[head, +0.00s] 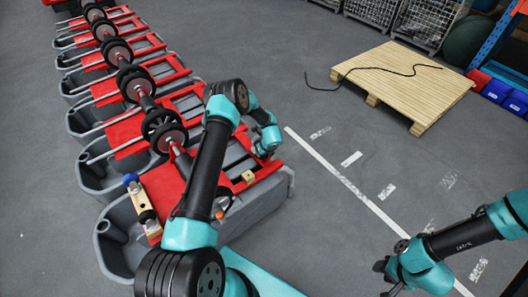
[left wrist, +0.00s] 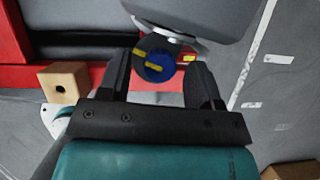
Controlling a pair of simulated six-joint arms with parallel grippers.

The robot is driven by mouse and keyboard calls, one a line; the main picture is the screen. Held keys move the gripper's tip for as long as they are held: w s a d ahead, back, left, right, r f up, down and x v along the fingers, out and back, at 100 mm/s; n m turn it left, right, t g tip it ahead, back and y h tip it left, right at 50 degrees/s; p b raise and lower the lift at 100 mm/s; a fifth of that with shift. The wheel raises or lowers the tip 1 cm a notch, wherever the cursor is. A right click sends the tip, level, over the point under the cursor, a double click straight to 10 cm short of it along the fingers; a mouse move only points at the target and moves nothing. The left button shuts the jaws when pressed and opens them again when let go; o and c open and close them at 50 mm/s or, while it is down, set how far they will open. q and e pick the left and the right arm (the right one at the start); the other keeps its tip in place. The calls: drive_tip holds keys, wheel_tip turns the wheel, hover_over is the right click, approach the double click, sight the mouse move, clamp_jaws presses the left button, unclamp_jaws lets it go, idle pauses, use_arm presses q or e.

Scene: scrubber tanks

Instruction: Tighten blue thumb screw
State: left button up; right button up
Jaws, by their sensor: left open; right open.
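In the left wrist view, a round blue thumb screw (left wrist: 160,66) with yellow marks sits beside a pale metal disc on a grey body. My left gripper (left wrist: 160,80) is open, with one dark finger on each side of the screw and no clear grip on it. In the head view my left arm reaches over the tanks, and its gripper (head: 263,152) is small near their right end; the screw there is hidden. Another blue knob (head: 131,178) stands at the left end of the nearest red top. My right gripper (head: 386,277) is open and empty above the floor.
A small wooden block with a hole (head: 248,177) sits on the red top and also shows in the left wrist view (left wrist: 64,83). Grey tanks (head: 88,177) with red tops run in a row. A wooden pallet (head: 405,85) with a black cable lies on open floor.

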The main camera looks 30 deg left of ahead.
use_arm(q)
drive_tip(key=shift+f, duration=0.1)
drive_tip(key=c, duration=0.9)
drive_tip(key=shift+a+m+t+h, duration=0.1)
drive_tip(key=shift+m+t+h, duration=0.25)
drive_tip(key=shift+m, duration=0.85)
drive_tip(key=shift+a+m+t+h, duration=0.15)
drive_tip(key=shift+m+t, duration=0.3)
drive_tip(key=shift+m, duration=0.75)
drive_tip(key=shift+c, duration=0.2)
drive_tip(key=shift+d, duration=0.1)
drive_tip(key=o, duration=0.9)
drive_tip(key=shift+o, duration=0.2)
drive_tip(key=v, duration=1.7)
drive_tip(key=shift+r, duration=0.25)
drive_tip(key=shift+s, duration=0.15)
